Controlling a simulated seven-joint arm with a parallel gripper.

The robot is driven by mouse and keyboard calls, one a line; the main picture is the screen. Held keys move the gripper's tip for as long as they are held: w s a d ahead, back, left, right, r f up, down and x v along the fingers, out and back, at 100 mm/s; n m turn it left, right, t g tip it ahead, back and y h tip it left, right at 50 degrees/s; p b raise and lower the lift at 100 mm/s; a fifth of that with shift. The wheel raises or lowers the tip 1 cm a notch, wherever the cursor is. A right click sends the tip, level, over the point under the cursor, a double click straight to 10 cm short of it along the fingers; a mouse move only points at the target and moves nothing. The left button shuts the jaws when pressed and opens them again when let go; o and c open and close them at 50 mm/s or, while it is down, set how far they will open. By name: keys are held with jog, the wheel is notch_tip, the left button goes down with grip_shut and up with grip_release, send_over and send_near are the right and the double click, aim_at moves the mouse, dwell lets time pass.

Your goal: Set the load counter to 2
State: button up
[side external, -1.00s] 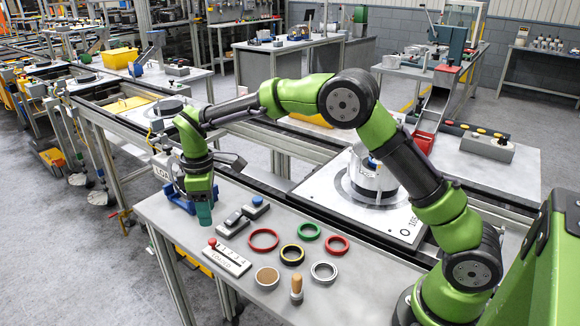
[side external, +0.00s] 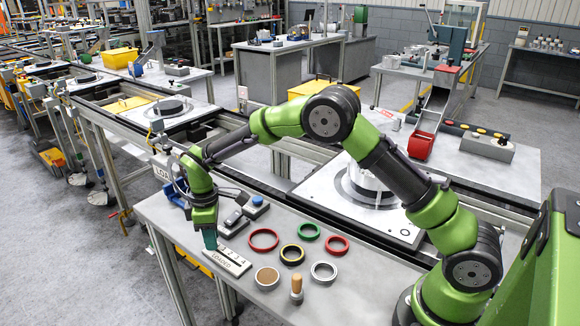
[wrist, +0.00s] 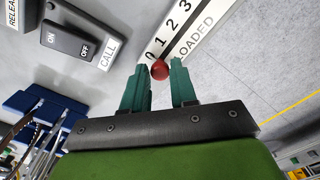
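The load counter (side external: 228,261) is a white strip marked LOADED with a row of numbers, lying near the front left edge of the table. It also shows in the wrist view (wrist: 192,37), with its red ball knob (wrist: 160,69) beside the 0. My gripper (side external: 210,246) points down over the counter's left end and hides the knob in the side view. In the wrist view my gripper (wrist: 160,65) is open, its two green fingers apart on either side of the knob, with gaps visible. Whether the fingertips reach down to knob height is hard to tell.
An ON/OFF CALL switch (wrist: 78,42) is close beside the counter. Red (side external: 263,239), green (side external: 308,231) and other rings, and a wooden-handled stamp-like tool (side external: 296,288), lie to the right.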

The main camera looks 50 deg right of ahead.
aim_at(226, 257)
grip_shut()
jog(key=shift+s, duration=2.2)
jog(key=shift+o, duration=2.2)
grip_release()
jog(key=shift+r, duration=0.1)
